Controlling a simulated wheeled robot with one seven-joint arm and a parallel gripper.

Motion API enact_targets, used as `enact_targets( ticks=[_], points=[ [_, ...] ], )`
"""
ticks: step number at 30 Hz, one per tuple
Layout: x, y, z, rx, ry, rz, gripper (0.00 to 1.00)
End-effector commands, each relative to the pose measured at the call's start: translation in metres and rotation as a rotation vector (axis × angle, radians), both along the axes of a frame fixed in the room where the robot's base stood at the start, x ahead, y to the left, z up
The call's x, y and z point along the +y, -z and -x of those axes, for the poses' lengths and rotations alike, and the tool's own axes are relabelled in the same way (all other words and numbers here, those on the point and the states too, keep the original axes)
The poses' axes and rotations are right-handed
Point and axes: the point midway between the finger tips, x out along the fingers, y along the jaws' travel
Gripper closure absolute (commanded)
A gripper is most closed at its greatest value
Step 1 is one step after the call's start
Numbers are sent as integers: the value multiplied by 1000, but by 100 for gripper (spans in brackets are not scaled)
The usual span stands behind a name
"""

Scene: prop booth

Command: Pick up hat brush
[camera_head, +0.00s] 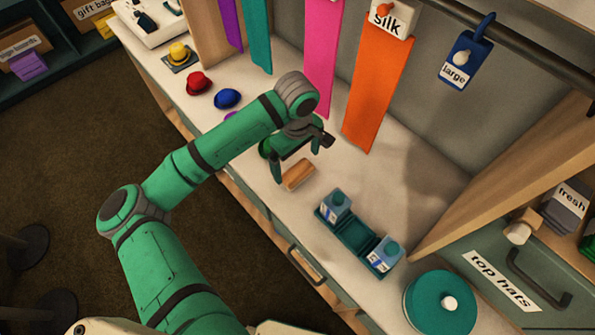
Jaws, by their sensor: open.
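The hat brush (298,175) appears as a small brown wooden block lying on the white counter, near its front edge. My gripper (296,164) is just above and behind it, pointing down with its fingers apart. One finger shows at the left end of the brush and the other is toward its upper right. The gripper looks empty. I cannot tell whether a finger touches the brush. The underside of the brush is hidden.
A teal tray (355,232) with two blue-and-white containers stands right of the brush, and a round teal box (441,304) beyond it. Ribbons, including an orange one (377,95), hang behind.

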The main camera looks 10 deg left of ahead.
Motion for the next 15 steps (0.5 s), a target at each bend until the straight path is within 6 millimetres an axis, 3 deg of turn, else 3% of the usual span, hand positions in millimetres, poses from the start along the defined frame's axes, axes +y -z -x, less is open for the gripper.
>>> enact_targets(
  ticks=[5,15],
  points=[
    [1,10,0,-1,-2,-1,0],
    [0,52,2,0,-4,-1,0]
  ],
)
